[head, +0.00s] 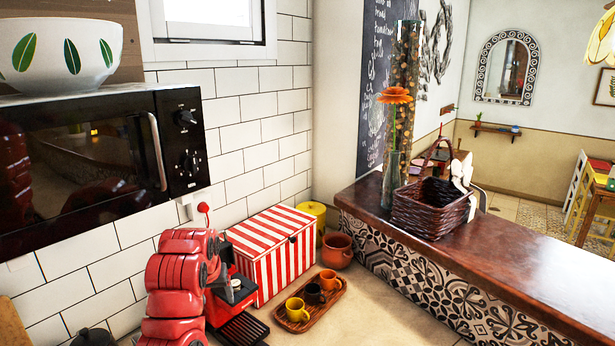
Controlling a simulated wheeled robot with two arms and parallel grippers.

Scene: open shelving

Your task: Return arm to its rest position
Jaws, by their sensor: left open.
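My red left arm rises at the bottom, left of the middle. Its gripper (212,268) is open, beside a red coffee machine (236,288) with a dark drip tray. The arm and the machine overlap in the picture, so the fingertips are hard to make out and I cannot tell whether they touch. I see nothing held in the gripper. My right gripper is not in view.
A black microwave (100,160) carries a white leaf-patterned bowl (62,52) at upper left. A red-striped box (272,252) and a wooden tray (318,309) with cups stand right of the arm. A wicker basket (432,208) stands on the brown counter (480,250).

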